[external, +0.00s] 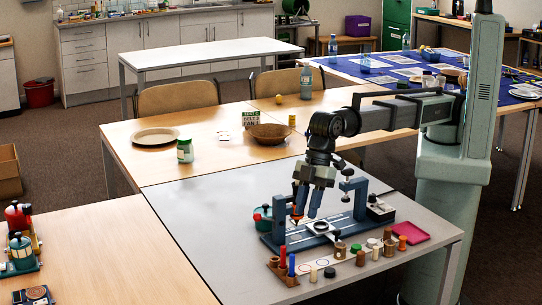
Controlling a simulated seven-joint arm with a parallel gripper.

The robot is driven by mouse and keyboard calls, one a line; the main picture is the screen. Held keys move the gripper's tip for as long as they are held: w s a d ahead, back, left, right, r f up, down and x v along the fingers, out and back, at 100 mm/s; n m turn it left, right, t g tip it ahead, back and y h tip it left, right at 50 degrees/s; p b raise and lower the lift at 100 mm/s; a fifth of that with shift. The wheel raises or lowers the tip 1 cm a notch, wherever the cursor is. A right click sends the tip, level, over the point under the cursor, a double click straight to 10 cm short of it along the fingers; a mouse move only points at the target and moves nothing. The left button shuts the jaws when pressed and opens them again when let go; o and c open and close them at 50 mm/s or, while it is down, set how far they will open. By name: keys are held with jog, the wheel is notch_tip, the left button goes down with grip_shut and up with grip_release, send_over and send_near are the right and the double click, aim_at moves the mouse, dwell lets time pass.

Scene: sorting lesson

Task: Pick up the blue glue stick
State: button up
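A small upright blue cylinder (291,265), which looks like the blue glue stick, stands on a wooden strip (285,275) near the front edge of the grey table. A red cylinder (282,256) stands right beside it. My gripper (306,212) points down above a blue-framed fixture (318,233), behind and a little right of the blue cylinder and higher than it. Its two fingers look apart, with nothing visible between them. The gripper does not touch the blue cylinder.
A magenta tray (411,233) lies at the right. The fixture's uprights (361,197) rise close to my gripper. The left part of the grey table (205,225) is clear.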

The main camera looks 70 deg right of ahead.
aim_at(293, 255)
jog(key=shift+n, duration=0.4)
jog(key=shift+w+x, duration=0.1)
jog(key=shift+x, duration=3.35)
jog(key=shift+w+x, duration=0.15)
jog(key=shift+x, duration=3.3)
jog(key=shift+a+r, duration=0.1)
jog(key=shift+a, duration=0.05)
jog(key=shift+c, duration=0.3)
grip_shut()
